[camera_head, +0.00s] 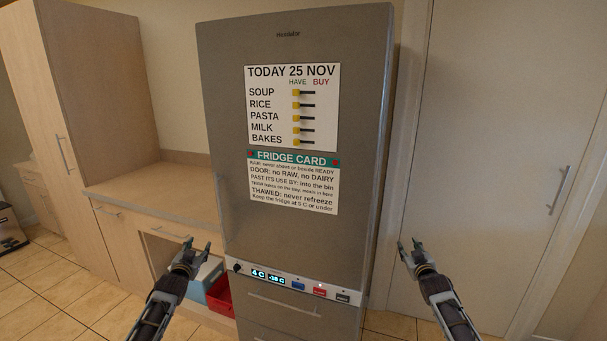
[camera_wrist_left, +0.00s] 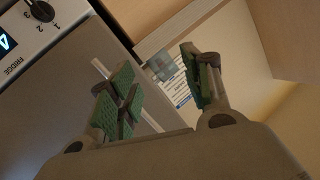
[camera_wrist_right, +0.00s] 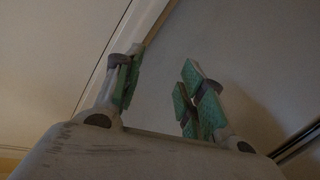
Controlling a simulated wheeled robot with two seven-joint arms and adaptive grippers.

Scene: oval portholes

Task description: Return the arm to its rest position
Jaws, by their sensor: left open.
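My left gripper (camera_head: 196,246) is in front of the lower left of the fridge, above the open shelf area, apart from everything. Its green-padded fingers stand apart and empty in the left wrist view (camera_wrist_left: 160,90). My right gripper (camera_head: 411,246) is to the right of the fridge, in front of the pale door. Its fingers also stand apart with nothing between them in the right wrist view (camera_wrist_right: 158,90). Both arms reach up from the bottom edge of the head view, at about the same height.
The grey fridge (camera_head: 290,235) stands shut, with a list board (camera_head: 275,108), a fridge card (camera_head: 270,185) and a control strip (camera_head: 330,293). A counter (camera_head: 165,190) is on the left. A red bin (camera_head: 221,297) and a blue-white box (camera_head: 205,280) sit below. A pale door (camera_head: 490,150) is on the right.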

